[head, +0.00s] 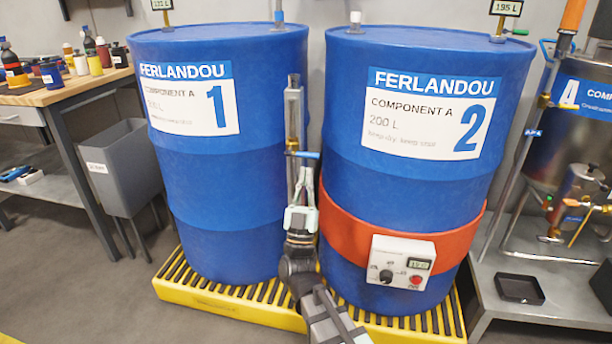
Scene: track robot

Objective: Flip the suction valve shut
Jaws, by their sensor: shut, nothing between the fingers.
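A valve with a blue lever (307,154) sits on a vertical clear-and-metal pipe (293,115) between the two blue drums. I take it as the suction valve; no label on it is readable. The lever lies about horizontal, across the pipe, with its end pointing right. My gripper (303,176) points upward just below the lever, with its fingers together and nothing held. I cannot tell whether the fingertips touch the lever or the pipe.
Drum 1 (222,190) and drum 2 (410,190) stand close on either side, on a yellow grated pallet (230,308). Drum 2 wears an orange band with a control box (400,263). A metal tank (545,120) with blue-handled fittings stands right, a workbench (68,90) left.

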